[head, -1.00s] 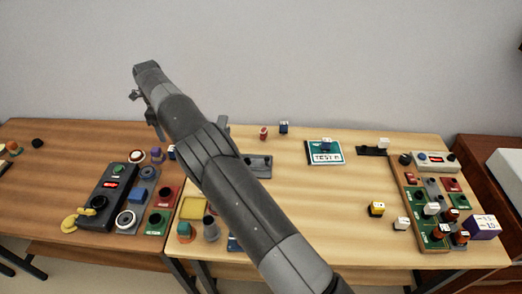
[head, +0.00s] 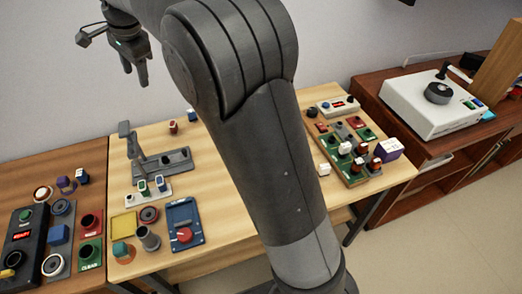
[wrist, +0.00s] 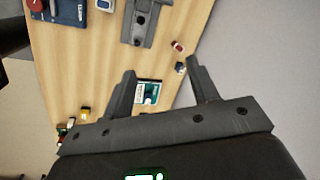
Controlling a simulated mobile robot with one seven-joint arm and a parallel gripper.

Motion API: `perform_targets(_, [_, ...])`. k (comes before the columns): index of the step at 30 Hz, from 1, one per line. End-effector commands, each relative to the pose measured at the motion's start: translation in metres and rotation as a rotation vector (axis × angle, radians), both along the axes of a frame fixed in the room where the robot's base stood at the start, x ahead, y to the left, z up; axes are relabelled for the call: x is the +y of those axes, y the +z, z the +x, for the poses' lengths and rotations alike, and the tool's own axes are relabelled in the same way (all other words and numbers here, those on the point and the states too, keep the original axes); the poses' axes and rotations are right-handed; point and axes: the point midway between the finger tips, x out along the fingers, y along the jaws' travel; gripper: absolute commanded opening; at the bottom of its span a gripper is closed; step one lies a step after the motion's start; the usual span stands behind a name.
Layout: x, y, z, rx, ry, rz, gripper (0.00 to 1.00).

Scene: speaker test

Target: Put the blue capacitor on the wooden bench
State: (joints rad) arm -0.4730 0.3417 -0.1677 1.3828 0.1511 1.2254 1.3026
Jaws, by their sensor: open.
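A small dark blue block (head: 192,115), possibly the blue capacitor, stands at the back of the light wooden bench (head: 222,182). A small red part (head: 173,127) stands to its left. In the wrist view the blue block (wrist: 180,67) shows beside the right finger, further off, with the red part (wrist: 178,47) above it. My gripper (head: 135,75) is open and empty, raised above the bench at upper left. Its two fingers (wrist: 161,66) are spread in the wrist view. My arm hides the middle of the bench in the head view.
A grey stand (head: 165,163) and a blue panel with a red knob (head: 184,225) are on the light bench. A crowded green board (head: 352,178) is at right. A darker bench (head: 45,190) is at left. A teal-and-white tester (wrist: 148,92) shows between the fingers.

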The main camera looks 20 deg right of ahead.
Motion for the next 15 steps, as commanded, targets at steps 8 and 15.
perform_targets(8, [-0.089,0.036,-0.074,-0.117,0.223,-0.035,0.54])
perform_targets(15, [-0.147,0.040,-0.150,-0.217,0.426,-0.111,0.54])
